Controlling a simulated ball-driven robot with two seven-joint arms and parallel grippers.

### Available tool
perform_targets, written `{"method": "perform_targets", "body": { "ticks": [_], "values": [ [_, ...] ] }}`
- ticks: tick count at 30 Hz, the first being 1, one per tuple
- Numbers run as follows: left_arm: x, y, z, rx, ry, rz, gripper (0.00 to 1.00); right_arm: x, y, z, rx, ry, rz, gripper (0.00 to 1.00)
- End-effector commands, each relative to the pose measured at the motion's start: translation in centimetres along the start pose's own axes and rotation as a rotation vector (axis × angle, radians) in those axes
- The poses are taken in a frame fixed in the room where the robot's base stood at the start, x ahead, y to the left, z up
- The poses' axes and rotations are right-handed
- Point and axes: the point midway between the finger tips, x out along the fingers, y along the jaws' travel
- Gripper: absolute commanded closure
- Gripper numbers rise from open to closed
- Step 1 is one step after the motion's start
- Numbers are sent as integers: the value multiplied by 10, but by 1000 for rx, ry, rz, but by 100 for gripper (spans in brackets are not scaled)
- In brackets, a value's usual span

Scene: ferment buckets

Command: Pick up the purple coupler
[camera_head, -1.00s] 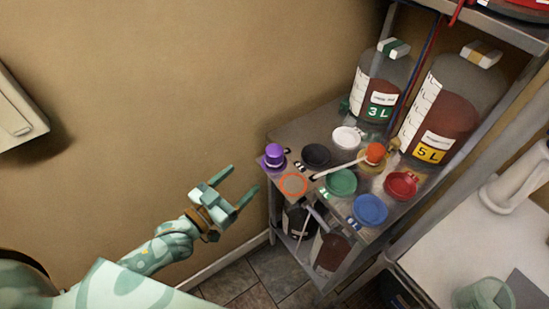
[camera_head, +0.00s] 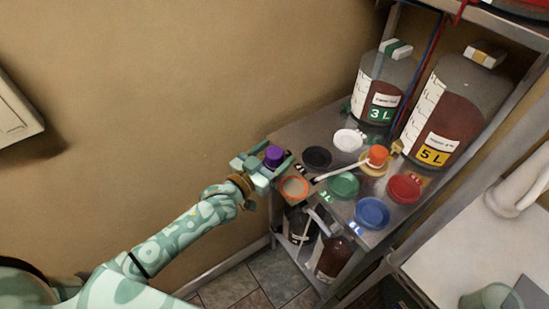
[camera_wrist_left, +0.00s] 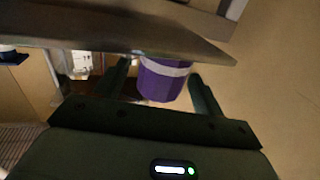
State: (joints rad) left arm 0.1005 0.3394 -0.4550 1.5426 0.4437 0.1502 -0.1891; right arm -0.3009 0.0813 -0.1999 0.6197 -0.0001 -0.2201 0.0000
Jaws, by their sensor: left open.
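The purple coupler (camera_head: 273,156) stands at the near left corner of the metal shelf top. My left gripper (camera_head: 274,164) is at that corner, open, with one finger on either side of the coupler in the head view. My right gripper is not in view.
An orange-rimmed round lid (camera_head: 294,188) and a black one (camera_head: 317,157) sit close to the coupler. Green (camera_head: 343,186), blue (camera_head: 372,212), red (camera_head: 404,189) and white (camera_head: 348,140) lids are further right. Large bottles (camera_head: 445,110) stand behind. The wall side is free.

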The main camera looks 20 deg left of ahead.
Motion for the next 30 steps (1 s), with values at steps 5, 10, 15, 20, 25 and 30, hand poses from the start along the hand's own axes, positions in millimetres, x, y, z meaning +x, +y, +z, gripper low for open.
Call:
{"method": "perform_targets", "body": {
  "ticks": [5, 10, 15, 20, 25, 30],
  "values": [
    [0, 0, 0, 0, 0, 0, 64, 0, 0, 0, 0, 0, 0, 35],
    [0, 0, 0, 0, 1, 0, 83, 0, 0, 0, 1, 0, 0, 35],
    [0, 0, -1, 0, 1, 0, 83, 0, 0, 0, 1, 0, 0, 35],
    [0, 0, -11, -1, 3, -1, 83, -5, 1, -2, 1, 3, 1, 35],
    [-3, 2, -40, -2, 4, 0, 83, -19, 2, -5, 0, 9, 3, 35],
    [-35, 22, -86, -3, 5, 0, 83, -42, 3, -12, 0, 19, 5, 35]
  ]
}}
